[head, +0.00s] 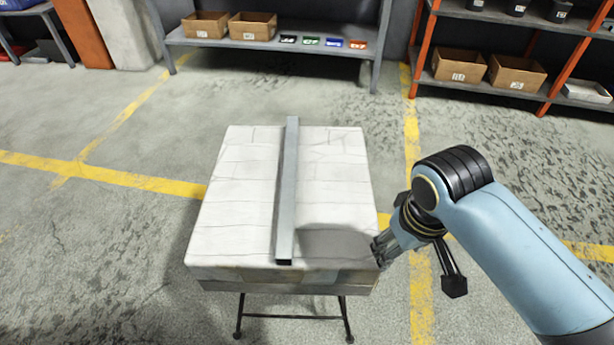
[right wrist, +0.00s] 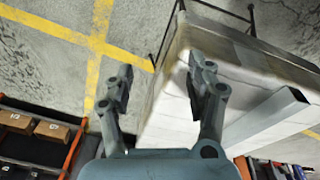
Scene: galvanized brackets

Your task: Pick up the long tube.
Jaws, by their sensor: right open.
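The long tube (head: 287,190) is a grey, square-section metal bar. It lies lengthwise down the middle of a white-topped table (head: 240,190), its near end close to the front edge. My right gripper (head: 384,246) is at the table's right front corner, to the right of the tube and apart from it. In the right wrist view my right gripper (right wrist: 160,80) has its fingers spread with nothing between them. My left gripper is not in view.
The table top is otherwise clear on both sides of the tube. A grey shelf (head: 270,45) with cardboard boxes and small bins stands behind. An orange-framed rack (head: 420,45) with boxes is at the back right. Open floor with yellow lines surrounds the table.

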